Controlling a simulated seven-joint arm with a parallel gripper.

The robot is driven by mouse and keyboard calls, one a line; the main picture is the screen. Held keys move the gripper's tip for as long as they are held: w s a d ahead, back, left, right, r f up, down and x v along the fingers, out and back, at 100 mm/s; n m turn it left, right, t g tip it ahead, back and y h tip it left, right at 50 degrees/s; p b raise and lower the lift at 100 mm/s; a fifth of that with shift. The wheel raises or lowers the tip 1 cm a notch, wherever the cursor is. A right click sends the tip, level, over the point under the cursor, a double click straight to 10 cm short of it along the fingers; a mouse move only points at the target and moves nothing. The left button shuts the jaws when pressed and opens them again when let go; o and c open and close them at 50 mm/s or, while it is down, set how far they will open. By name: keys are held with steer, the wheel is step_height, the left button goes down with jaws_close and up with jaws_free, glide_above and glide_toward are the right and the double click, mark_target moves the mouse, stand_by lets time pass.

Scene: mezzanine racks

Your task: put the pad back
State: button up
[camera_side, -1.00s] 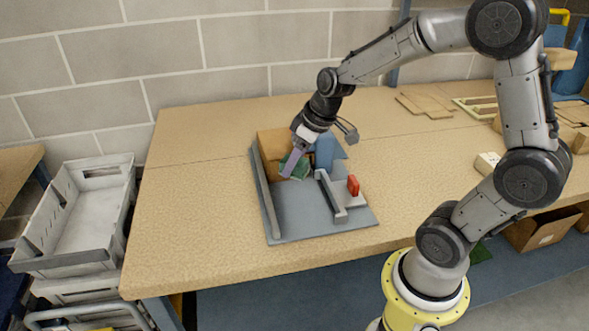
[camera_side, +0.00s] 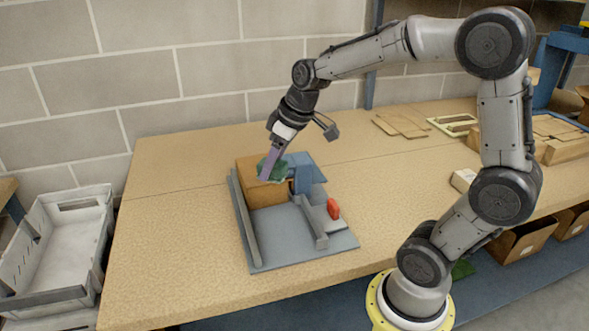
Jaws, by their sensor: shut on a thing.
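The green pad (camera_side: 279,172) is at the tip of my gripper (camera_side: 267,170), whose purple-grey fingers are shut on it. Pad and fingers overlap the top of a brown block (camera_side: 266,196) at the back of a grey fixture. I cannot tell whether the pad touches the block. The fingers hide part of the pad. The grey fixture plate (camera_side: 285,246) lies on the table with a long rail (camera_side: 245,218) on its left and a shorter rail (camera_side: 311,224) on its right.
A blue block (camera_side: 303,176) stands right beside the brown block. A red part (camera_side: 333,209) sits on the fixture's right. A small box (camera_side: 463,180) and flat boards (camera_side: 400,124) lie further right on the table (camera_side: 170,230). The table left of the fixture is clear.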

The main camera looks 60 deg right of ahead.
steer(key=w+d+m+h, duration=0.1)
steer(key=w+d+m, duration=0.3)
steer(key=d, duration=1.1)
steer(key=w+d+m+h, duration=0.15)
steer(key=w+d, duration=0.35)
steer(key=d, duration=1)
steer(key=shift+m+g+y, duration=0.25)
steer(key=shift+g, duration=0.05)
step_height(320, 180, down, 9)
steer(key=shift+r, duration=0.1)
steer(key=shift+f, duration=2.7)
steer(key=shift+f, duration=0.1)
steer(key=o, duration=1.2)
